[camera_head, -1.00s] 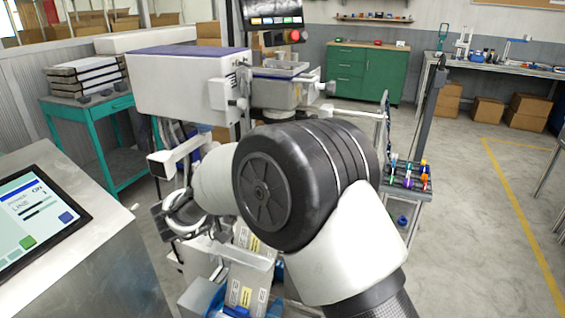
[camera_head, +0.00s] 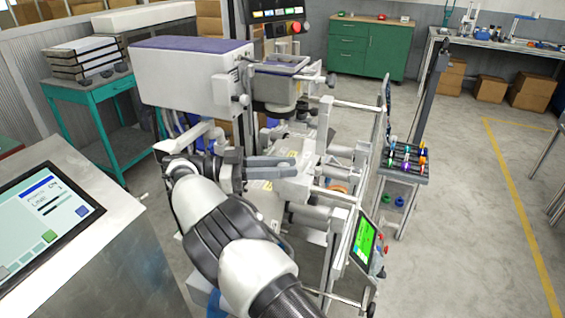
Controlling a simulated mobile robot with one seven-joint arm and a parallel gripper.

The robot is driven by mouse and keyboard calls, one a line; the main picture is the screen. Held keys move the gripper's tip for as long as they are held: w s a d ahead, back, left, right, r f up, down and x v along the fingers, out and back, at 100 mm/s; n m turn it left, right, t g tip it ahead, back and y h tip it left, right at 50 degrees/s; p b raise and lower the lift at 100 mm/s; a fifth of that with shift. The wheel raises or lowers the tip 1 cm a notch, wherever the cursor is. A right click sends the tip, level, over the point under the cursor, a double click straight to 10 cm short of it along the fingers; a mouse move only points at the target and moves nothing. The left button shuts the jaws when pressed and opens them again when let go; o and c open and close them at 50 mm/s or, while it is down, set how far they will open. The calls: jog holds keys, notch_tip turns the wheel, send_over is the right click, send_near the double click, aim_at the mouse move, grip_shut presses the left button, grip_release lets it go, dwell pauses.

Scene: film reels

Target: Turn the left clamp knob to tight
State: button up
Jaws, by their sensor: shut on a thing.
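The machine (camera_head: 190,80) is a white and grey unit with a blue-topped box and clamp parts on its front. My gripper (camera_head: 300,166) reaches in from the left at the middle of the picture, its two grey fingers pointing right against the pale clamp block (camera_head: 297,187). It is shut on a small part there, which I take to be the left clamp knob. The fingers hide that part almost wholly, so its turn position cannot be read.
A green-lit screen (camera_head: 364,240) stands at the machine's right front. A touch panel (camera_head: 45,220) is at left. A teal cart (camera_head: 100,100) stands behind it. A rack of coloured items (camera_head: 405,160) is at right. Open floor (camera_head: 470,230) lies beyond it.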

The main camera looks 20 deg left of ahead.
jog(key=shift+r, duration=0.2)
dwell(0.4)
jog(key=o, duration=1.1)
jog(key=shift+d, duration=0.1)
jog(key=shift+c, duration=0.2)
jog(key=shift+f, duration=0.1)
jog(key=shift+a, duration=0.2)
